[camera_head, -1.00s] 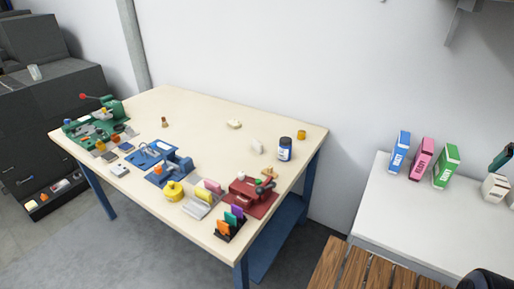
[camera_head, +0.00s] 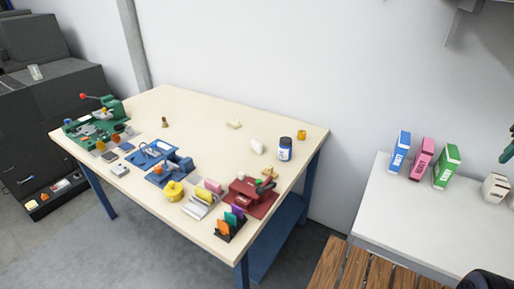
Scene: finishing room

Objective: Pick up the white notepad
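I cannot tell for certain which object is the white notepad. A flat white pad-like piece (camera_head: 198,208) lies near the table's front edge, between a yellow tape roll (camera_head: 173,191) and the red device. A small cream block (camera_head: 234,124) lies alone toward the back, and a white rounded piece (camera_head: 257,146) is beside a dark-lidded jar (camera_head: 285,149). No gripper is clearly visible. A dark teal piece is cut off at the right edge, and I cannot tell what it is. Nothing visibly touches the pale pieces.
The cream table (camera_head: 190,103) also bears a green device (camera_head: 95,124), a blue device (camera_head: 168,172), a red device (camera_head: 250,194) and a dark file holder (camera_head: 231,228). Its back middle is mostly clear. A white side table (camera_head: 430,220) with several boxes stands right, by a slatted wooden surface (camera_head: 350,268).

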